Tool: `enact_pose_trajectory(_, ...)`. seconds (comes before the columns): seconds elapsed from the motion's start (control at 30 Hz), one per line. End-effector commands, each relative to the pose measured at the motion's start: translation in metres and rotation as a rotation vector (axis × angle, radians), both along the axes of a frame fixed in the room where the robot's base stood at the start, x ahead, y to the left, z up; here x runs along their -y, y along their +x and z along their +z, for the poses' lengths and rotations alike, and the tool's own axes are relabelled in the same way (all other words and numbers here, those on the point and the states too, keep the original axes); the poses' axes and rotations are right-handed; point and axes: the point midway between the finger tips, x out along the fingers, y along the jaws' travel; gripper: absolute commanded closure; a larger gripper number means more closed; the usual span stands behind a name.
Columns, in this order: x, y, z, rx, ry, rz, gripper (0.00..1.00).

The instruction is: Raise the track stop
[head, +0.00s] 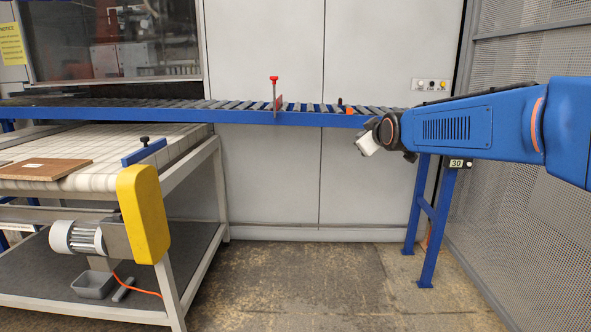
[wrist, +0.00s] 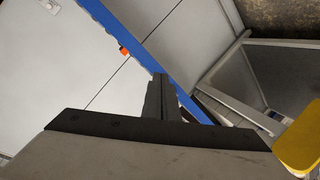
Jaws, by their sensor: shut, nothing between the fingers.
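A red-handled stop (head: 275,95) with a thin upright plate stands at the front edge of the blue roller track, near the middle of the head view. I take it to be the track stop; its plate stands above the rollers. My gripper (head: 366,144) is to the right of it and lower, just in front of the track's right part, and clearly apart from it. In the wrist view my gripper's fingers (wrist: 160,97) are together and empty. I cannot make out the red handle in the wrist view.
The roller track (head: 235,115) has an orange block (head: 350,110) near its right end. A belt conveyor (head: 100,180) at lower left bears a brown board (head: 42,169) and a blue end bar (head: 144,152) with a black knob. A yellow guard (head: 143,214) juts forward. Mesh fencing stands right.

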Motion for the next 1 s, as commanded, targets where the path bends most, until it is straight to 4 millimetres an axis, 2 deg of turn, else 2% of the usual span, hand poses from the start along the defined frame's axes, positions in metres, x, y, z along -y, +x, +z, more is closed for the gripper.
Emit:
enact_pose_trajectory(0.03, 0.008, -0.024, -0.007, -0.041, 0.023, -0.016, 1.0)
enact_pose_trajectory(0.3, 0.04, -0.143, -0.069, -0.283, 0.15, -0.119, 1.0)
enact_pose_trajectory(0.47, 0.055, -0.218, -0.11, -0.425, 0.223, -0.196, 1.0)
enact_pose_trajectory(0.8, 0.079, -0.38, -0.205, -0.708, 0.365, -0.397, 1.0)
enact_pose_trajectory(0.9, 0.082, -0.421, -0.23, -0.775, 0.397, -0.455, 1.0)
enact_pose_trajectory(1.0, 0.085, -0.451, -0.249, -0.827, 0.42, -0.5, 1.0)
